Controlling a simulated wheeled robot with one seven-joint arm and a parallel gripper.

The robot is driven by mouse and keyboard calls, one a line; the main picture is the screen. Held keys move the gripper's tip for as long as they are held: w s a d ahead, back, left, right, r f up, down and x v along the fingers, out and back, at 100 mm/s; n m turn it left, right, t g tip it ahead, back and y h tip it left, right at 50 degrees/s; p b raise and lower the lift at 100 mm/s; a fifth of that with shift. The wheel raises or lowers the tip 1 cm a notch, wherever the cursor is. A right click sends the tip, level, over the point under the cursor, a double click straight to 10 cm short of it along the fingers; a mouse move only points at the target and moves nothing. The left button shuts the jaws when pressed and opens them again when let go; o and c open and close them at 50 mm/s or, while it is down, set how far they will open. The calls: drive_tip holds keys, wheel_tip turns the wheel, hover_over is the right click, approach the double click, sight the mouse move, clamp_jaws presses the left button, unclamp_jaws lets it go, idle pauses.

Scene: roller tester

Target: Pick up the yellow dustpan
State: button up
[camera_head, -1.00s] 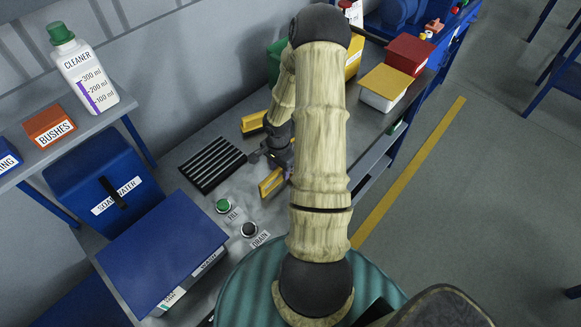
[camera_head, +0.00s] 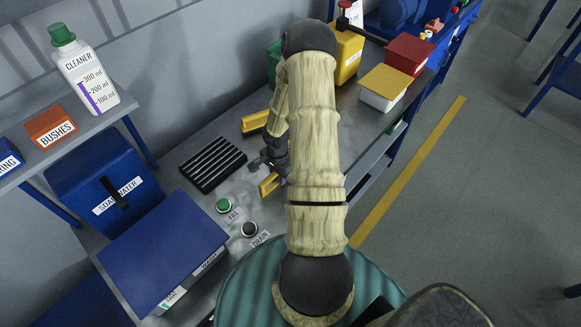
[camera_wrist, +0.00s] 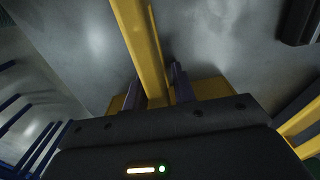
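A yellow bar, which looks like the handle of the yellow dustpan (camera_wrist: 142,38), runs between my two fingers in the wrist view. A wider yellow part shows behind the fingers. My gripper (camera_wrist: 158,80) has its purple fingers apart, one on each side of the bar, with a narrow gap at the right finger. In the head view my gripper (camera_head: 262,164) is low over the grey bench, partly hidden by my arm. Yellow pieces show on either side of it, an upper one (camera_head: 254,122) and a lower one (camera_head: 269,185); which belongs to the dustpan is unclear.
A black slotted grate (camera_head: 212,164) lies left of my gripper. Green (camera_head: 223,206) and black (camera_head: 249,229) buttons are in front. A blue-lidded box (camera_head: 163,248) stands at front left. A yellow-lidded container (camera_head: 385,88) and a red box (camera_head: 409,54) stand at the back right.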

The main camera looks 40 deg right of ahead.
clamp_jaws()
drive_tip(key=shift+r, duration=0.2)
drive_tip(key=shift+r, duration=4.8)
drive_tip(key=w+a+r+n+p, duration=0.1)
drive_tip(key=w+a+n+p, duration=0.2)
drive_tip(key=a+n+p, duration=0.3)
drive_tip(key=w+a+r+n+p, duration=0.2)
drive_tip(key=w+a+n+p, duration=0.2)
drive_tip(key=a+n, duration=0.6)
drive_tip(key=a+p, duration=0.1)
drive_tip(key=a, duration=0.3)
drive_tip(key=shift+a+r+p, duration=0.15)
drive_tip(key=shift+a+p, duration=0.1)
drive_tip(key=shift+p, duration=0.15)
